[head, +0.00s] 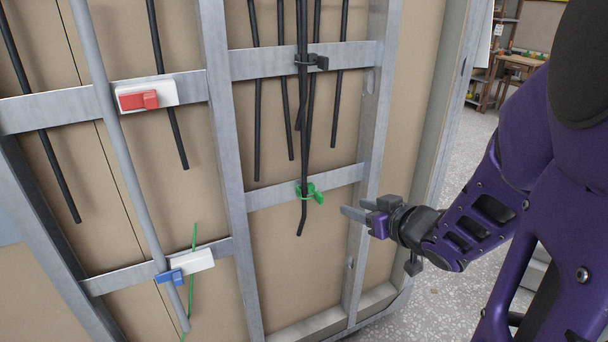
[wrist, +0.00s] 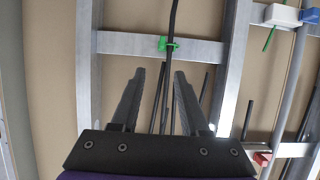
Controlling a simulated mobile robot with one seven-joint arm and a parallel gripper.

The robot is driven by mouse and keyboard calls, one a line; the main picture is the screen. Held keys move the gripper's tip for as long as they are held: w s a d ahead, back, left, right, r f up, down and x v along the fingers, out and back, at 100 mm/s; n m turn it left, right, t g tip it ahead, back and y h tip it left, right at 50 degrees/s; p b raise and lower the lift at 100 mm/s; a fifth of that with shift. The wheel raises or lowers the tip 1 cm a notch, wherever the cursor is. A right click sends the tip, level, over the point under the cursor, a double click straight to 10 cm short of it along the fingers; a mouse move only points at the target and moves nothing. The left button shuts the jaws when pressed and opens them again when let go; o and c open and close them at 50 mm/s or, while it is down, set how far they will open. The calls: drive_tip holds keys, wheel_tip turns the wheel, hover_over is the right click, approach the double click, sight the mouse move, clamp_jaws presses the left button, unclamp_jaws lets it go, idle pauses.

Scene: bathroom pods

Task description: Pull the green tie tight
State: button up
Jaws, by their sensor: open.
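The green tie (head: 309,193) is on a metal crossbar at the middle of the frame wall, around a dark cable (head: 303,150). It also shows in the wrist view (wrist: 163,43), above and beyond my fingertips. How tight its loop is, I cannot tell. My gripper (head: 352,212) is right of the tie and apart from it, with its fingers pointing left toward the wall. In the wrist view my gripper (wrist: 159,72) is open, with a gap between its two fingers and nothing held; the cable shows beyond that gap.
A black tie (head: 312,62) holds cables on the upper crossbar. A red clip (head: 138,100) and a blue clip (head: 169,276) sit by a grey pipe (head: 130,165) at left. Several black cables hang down. A metal upright (head: 368,150) stands near my gripper. Speckled floor is clear at right.

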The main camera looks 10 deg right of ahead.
sight(321, 195)
drive_tip(key=x, duration=0.8)
drive_tip(key=p+x, duration=0.1)
drive_tip(key=x, duration=0.8)
drive_tip(key=shift+w+a, duration=0.1)
drive_tip(key=shift+a, duration=0.15)
clamp_jaws()
idle(0.9)
